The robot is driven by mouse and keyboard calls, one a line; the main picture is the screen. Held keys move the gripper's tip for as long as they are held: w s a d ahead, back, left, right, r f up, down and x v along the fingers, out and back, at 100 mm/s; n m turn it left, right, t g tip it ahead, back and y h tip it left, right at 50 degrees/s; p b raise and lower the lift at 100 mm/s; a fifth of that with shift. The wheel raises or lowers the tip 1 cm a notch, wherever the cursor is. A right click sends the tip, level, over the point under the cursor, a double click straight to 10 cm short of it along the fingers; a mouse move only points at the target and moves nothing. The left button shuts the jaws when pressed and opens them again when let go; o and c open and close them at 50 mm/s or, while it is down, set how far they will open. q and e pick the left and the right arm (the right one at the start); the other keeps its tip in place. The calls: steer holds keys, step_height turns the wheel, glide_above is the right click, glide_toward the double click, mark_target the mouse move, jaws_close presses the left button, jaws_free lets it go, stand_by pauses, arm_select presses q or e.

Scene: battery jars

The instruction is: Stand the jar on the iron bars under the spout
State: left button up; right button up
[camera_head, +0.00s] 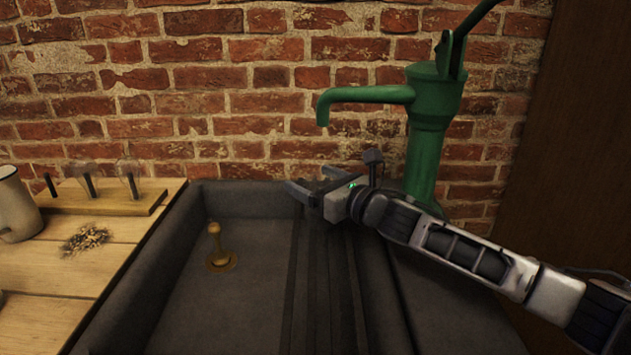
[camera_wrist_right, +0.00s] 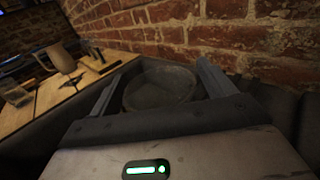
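My right gripper (camera_head: 312,186) reaches in from the right over the back of the dark sink, below and beside the pump's spout (camera_head: 322,112). Its fingers are spread apart. In the right wrist view a clear glass jar (camera_wrist_right: 160,88) shows round and wide between the fingers; whether both fingers press on it cannot be told. I cannot make out the jar in the head view. Dark iron bars (camera_head: 318,285) run front to back across the sink under the spout. My left gripper is out of view.
The green hand pump (camera_head: 428,140) stands behind my right arm against the brick wall. A brass plug (camera_head: 216,245) stands in the sink's left part. On the wooden bench at left are a mug (camera_head: 15,205), a wooden rack (camera_head: 105,203) and a heap of scraps (camera_head: 86,239).

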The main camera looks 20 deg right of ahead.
steer(key=shift+s, duration=0.1)
steer(key=b+v, duration=0.1)
steer(key=v, duration=1)
steer(key=shift+s+d+b, duration=0.2)
steer(key=shift+s+b, duration=0.1)
steer(key=shift+s, duration=0.05)
steer(key=shift+r, duration=0.1)
